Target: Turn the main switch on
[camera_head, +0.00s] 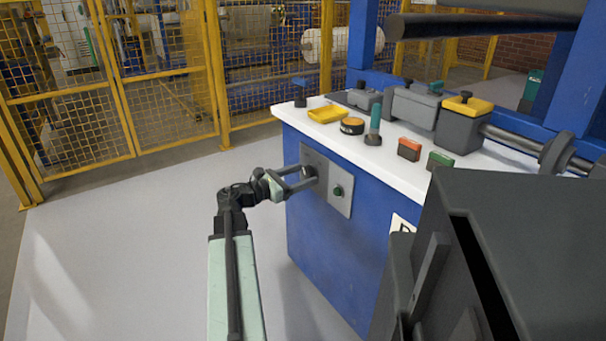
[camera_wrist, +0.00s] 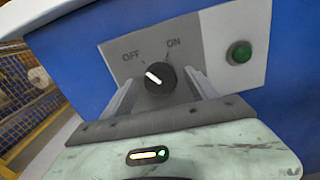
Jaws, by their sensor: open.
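The main switch is a black rotary knob (camera_wrist: 160,84) on a grey panel (camera_wrist: 215,35) marked OFF and ON. Its white pointer line slants up and left, toward OFF. My gripper (camera_head: 304,178) is at the panel on the front of the blue cabinet. In the wrist view its two fingers lie on either side of the knob, apart from each other. I cannot tell whether either finger touches the knob. In the head view the fingers partly hide the knob. A green round button (camera_wrist: 239,52) sits right of the knob; it also shows in the head view (camera_head: 338,191).
The cabinet's white top (camera_head: 300,122) holds a yellow tray (camera_head: 327,114), a teal-handled tool (camera_head: 375,120), an orange block (camera_head: 409,149) and a green block (camera_head: 440,161). A yellow mesh fence (camera_head: 160,75) stands behind. The floor left of the cabinet is clear.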

